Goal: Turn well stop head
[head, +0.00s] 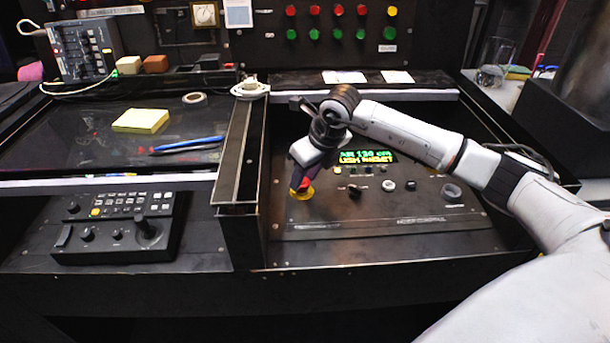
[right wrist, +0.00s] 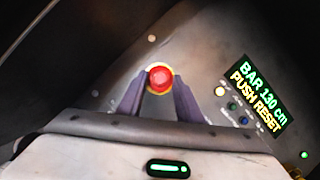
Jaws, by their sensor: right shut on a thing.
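The red stop head (right wrist: 160,77) is a round red knob, seen between my fingertips in the right wrist view. In the head view the stop head (head: 305,183) is mostly hidden by the gripper, with part of its yellow base (head: 303,195) showing on the left of the dark control panel. My right gripper (head: 302,182) reaches down over it and is shut on it, one purple-grey finger on each side. It also shows in the right wrist view (right wrist: 160,84). My left gripper is not in view.
A display (right wrist: 258,92) reads "BAR 130 cm PUSH RESET". A raised black divider (head: 238,160) stands close on the left. A joystick box (head: 120,228) lies beyond it.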

